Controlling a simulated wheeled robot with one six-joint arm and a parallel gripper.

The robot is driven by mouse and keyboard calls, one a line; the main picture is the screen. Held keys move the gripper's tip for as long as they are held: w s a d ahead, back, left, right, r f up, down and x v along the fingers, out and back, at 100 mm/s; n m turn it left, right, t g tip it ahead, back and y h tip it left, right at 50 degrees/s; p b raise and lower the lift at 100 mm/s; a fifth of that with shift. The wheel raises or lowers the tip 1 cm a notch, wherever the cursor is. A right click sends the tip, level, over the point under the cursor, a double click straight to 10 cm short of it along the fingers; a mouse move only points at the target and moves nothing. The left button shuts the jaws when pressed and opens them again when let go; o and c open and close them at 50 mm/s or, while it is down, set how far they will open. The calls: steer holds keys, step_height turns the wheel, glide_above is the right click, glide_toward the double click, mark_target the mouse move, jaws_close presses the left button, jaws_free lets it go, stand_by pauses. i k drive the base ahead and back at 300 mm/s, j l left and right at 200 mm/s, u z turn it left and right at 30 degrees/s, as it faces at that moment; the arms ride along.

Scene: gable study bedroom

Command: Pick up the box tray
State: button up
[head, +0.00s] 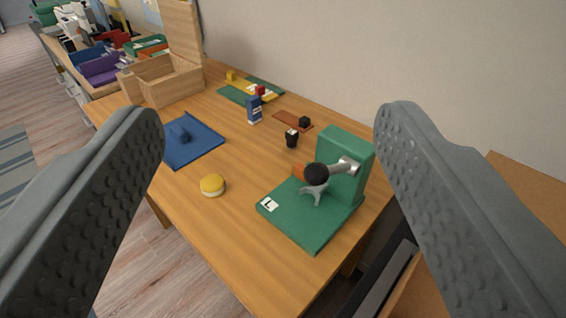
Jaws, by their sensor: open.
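My gripper (270,118) is open, its two grey ribbed fingers wide apart at the left and right of the view, with nothing between the tips. Beyond and below them is a wooden table. A flat blue tray-like piece (205,150) with a raised rim lies on the table at left, a small blue block (178,133) on it. The left finger hides part of its near left side. An open wooden box (168,82) with its lid raised stands behind it; its inside is only partly visible. I cannot tell for certain which is the box tray.
A green stand (345,165) with a metal arm and black knob stands at right front. A yellow round item (212,185), a blue carton (254,109) and a small black cup (291,138) stand on the table (235,230). The wall runs behind.

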mark_target(189, 139)
steer(key=i+j, duration=0.25)
steer(key=j, duration=0.15)
steer(key=i+j, duration=0.3)
steer(key=j, duration=0.15)
steer(key=i+j, duration=0.25)
steer(key=j, duration=0.15)
